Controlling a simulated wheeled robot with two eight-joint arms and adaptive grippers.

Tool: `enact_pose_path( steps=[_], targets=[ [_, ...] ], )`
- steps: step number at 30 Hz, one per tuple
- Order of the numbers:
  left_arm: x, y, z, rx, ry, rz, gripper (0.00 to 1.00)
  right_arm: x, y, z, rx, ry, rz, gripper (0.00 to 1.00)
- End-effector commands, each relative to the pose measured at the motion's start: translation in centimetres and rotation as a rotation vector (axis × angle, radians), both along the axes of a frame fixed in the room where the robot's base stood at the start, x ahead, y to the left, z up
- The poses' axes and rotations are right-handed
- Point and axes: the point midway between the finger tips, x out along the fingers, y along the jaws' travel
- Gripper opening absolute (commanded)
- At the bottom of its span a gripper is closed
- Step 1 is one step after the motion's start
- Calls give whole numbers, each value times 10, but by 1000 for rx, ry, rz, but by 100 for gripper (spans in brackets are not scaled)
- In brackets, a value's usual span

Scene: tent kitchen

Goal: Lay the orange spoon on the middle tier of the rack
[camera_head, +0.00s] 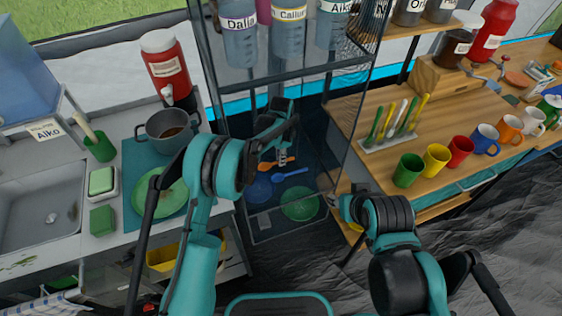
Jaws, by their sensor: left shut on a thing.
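The wire rack (222,103) stands in the middle, with bottles on its upper tier. My left gripper (283,152) reaches into the rack and is shut on the orange spoon (267,165). The spoon shows as a short orange strip under the fingers, partly hidden by them. Below it in this view are a blue spoon (291,174), a blue plate (258,188) and a green plate (301,204). I cannot tell whether the orange spoon touches a tier. My right arm is at lower right; its gripper (349,211) is small and partly hidden, so its opening is unclear.
The left counter holds a sink (40,205), a pot (168,131), a red dispenser (166,68) and a green plate (160,192). The right wooden table (385,176) holds several coloured cups and a cutlery holder (392,143). Rack posts stand close around my left gripper.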

Motion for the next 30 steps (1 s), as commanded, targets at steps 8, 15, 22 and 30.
enact_pose_path(
  steps=[8, 15, 22, 30],
  targets=[
    [0, 0, -4, 0, 0, 0, 0, 0, 0, -2, 0, 0, 0, 40],
    [0, 0, -6, 0, 0, 0, 31, 0, 0, -2, 0, 0, 0, 40],
    [0, 0, -6, 0, 0, 0, 31, 0, 0, -2, 0, 0, 0, 40],
    [0, 0, 15, 0, 0, 0, 31, 0, 0, 8, 0, 0, 0, 40]
  ],
)
